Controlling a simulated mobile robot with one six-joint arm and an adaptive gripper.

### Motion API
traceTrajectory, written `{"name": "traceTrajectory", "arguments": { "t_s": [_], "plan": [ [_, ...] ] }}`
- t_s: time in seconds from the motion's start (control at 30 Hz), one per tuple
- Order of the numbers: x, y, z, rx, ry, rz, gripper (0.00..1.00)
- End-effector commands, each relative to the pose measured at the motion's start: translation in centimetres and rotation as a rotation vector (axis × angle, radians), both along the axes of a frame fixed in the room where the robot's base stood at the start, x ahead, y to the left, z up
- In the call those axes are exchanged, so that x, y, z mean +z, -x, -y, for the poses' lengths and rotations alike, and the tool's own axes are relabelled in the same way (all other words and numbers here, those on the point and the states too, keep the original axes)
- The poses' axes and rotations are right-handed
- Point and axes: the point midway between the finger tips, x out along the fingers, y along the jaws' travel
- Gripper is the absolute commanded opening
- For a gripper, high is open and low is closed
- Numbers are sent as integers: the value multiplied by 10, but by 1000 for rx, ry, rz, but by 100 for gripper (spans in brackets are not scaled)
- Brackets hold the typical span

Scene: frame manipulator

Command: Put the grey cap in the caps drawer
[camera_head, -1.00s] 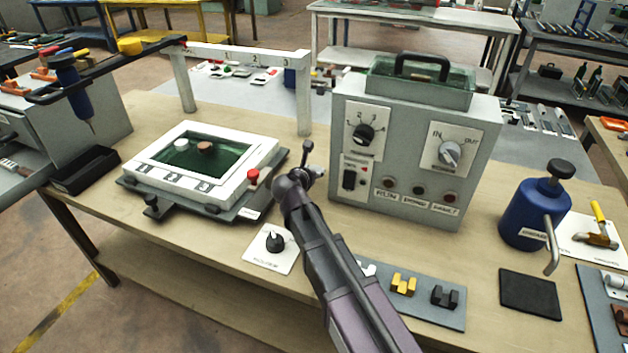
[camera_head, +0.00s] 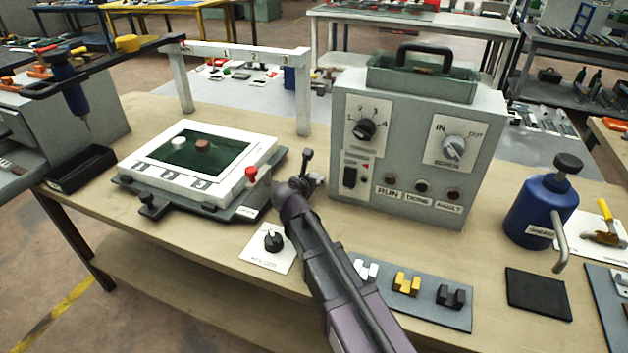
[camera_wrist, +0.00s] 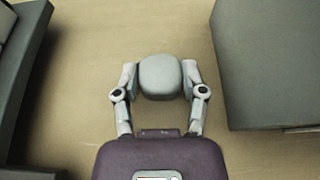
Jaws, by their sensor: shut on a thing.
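The grey cap (camera_wrist: 160,77) is a small rounded grey piece. My gripper (camera_wrist: 160,80) is shut on it, with one finger on each side, over bare wooden tabletop in the wrist view. In the head view my gripper (camera_head: 307,180) is between the white-framed fixture and the grey control box, and my arm hides most of it. I cannot make out a drawer marked for caps in either view.
The grey control box (camera_head: 390,205) stands close to the right of my gripper. The white-framed fixture (camera_head: 150,173) with a red-knobbed lever is to the left. A knob plate (camera_head: 268,258) and a mat of small blocks (camera_head: 458,318) lie in front. A black tray (camera_head: 80,172) sits far left.

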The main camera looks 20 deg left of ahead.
Motion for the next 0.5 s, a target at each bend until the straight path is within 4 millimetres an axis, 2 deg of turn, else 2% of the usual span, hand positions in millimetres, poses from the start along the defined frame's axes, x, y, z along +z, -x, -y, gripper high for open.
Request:
{"name": "traceTrajectory", "arguments": {
  "t_s": [0.27, 0.3, 0.37, 0.4, 0.5],
  "plan": [
    [-4, 0, 0, 0, 0, 0, 33],
    [-3, 0, 0, 0, 0, 0, 63],
    [-3, 0, 0, 0, 0, 0, 81],
    [-3, 0, 0, 0, 0, 0, 89],
    [-3, 0, 0, 0, 0, 0, 89]
  ]
}}
